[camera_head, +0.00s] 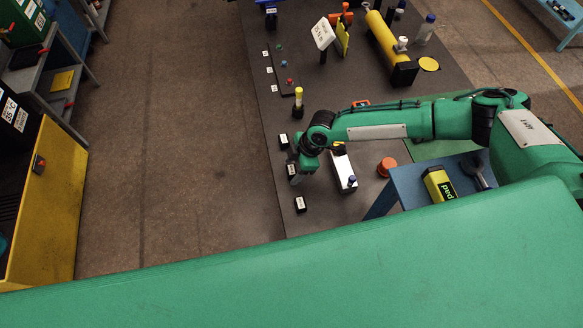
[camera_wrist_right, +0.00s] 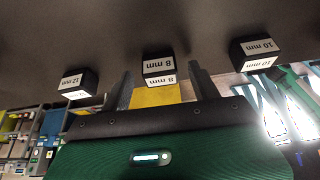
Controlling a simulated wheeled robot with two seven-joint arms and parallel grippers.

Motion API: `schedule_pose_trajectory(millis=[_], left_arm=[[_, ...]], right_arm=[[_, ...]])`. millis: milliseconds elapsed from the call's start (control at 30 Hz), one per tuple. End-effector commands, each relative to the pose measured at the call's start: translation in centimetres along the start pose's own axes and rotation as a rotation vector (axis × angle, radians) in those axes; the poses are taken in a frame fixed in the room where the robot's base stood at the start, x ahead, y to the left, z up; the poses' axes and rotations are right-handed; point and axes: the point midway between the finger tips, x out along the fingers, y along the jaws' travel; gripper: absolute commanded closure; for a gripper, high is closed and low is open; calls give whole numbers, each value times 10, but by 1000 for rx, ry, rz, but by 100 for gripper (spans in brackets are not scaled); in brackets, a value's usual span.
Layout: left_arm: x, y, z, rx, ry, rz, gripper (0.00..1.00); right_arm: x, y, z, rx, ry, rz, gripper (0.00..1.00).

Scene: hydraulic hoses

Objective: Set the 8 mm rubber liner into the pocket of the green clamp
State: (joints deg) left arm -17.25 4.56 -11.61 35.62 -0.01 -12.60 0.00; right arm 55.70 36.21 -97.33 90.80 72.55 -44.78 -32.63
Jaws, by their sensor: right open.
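The 8 mm liner is a small black block with white "8 mm" labels (camera_wrist_right: 158,66), standing on the dark table top. In the head view the middle block of three (camera_head: 292,170) is partly hidden by my right gripper (camera_head: 297,178). In the right wrist view my right gripper (camera_wrist_right: 161,76) is open, its two grey fingers to either side of the 8 mm block, with a gap visible on both sides. A small green piece (camera_head: 278,46) lies on a dark strip farther up the table; it is too small to tell whether it is the green clamp. My left gripper is not in view.
The 12 mm block (camera_wrist_right: 78,83) and 10 mm block (camera_wrist_right: 253,53) stand on either side. Near my right arm are a white box (camera_head: 343,172), an orange cylinder (camera_head: 387,166) and a yellow-topped post (camera_head: 298,101). The table's left edge is close to the blocks.

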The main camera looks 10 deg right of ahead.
Motion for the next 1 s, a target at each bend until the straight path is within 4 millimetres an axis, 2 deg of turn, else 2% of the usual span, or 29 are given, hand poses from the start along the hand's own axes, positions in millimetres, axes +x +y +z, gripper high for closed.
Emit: schedule_pose_trajectory(millis=[267,500,533,833,1000], left_arm=[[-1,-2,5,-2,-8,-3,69],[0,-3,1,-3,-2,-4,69],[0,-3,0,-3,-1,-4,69],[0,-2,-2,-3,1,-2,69],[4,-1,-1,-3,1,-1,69]], right_arm=[[4,0,1,0,0,1,38],[3,0,1,1,0,1,83],[3,0,1,1,0,1,86],[2,0,0,0,0,1,86],[-7,1,-4,0,1,1,86]])
